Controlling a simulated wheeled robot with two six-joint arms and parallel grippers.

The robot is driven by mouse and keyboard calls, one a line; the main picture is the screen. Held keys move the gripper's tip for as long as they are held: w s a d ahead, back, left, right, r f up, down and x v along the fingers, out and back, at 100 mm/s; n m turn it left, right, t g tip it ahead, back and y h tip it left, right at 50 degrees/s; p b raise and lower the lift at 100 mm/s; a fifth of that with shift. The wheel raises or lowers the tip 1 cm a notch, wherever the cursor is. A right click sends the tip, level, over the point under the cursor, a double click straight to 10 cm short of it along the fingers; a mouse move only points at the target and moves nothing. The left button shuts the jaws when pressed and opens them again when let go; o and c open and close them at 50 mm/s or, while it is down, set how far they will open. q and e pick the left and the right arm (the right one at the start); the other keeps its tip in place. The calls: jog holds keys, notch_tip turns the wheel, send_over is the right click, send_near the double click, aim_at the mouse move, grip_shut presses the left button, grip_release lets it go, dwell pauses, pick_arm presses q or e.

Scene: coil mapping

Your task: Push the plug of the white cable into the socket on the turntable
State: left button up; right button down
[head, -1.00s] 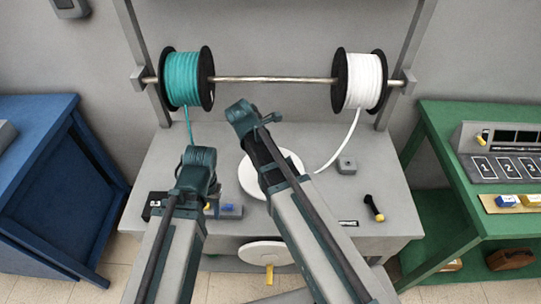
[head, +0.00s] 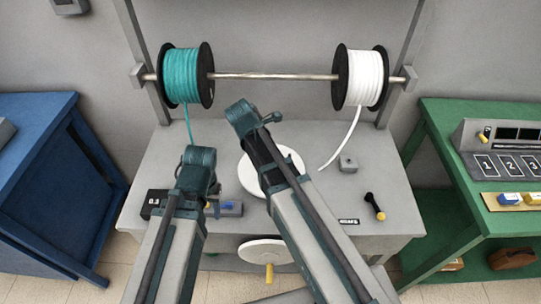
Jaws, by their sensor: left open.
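The white cable (head: 342,140) hangs from the white spool (head: 361,79) at the right of the rod. Its lower end is right of the turntable, above the bench; I cannot make out a plug on it. The turntable (head: 250,176) is a white disc on the bench, partly covered by my right arm. I see no socket on its visible part. My left gripper (head: 212,205) is open at the left front of the bench, mostly behind its own wrist, well left of the cable. My right wrist is over the turntable; its fingers are hidden.
A teal spool (head: 180,77) hangs at left, its cable running down behind my left wrist.

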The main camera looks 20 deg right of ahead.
jog(key=c, duration=0.6)
grip_release()
jog(key=shift+c, duration=0.2)
pick_arm(q)
notch_tip(320, 180, up, 13)
jog(key=p, duration=1.2)
jog(key=shift+f+p, duration=0.15)
jog(key=shift+p, duration=0.25)
pick_arm(e)
jog(key=v, duration=1.3)
jog(key=shift+r, duration=0.45)
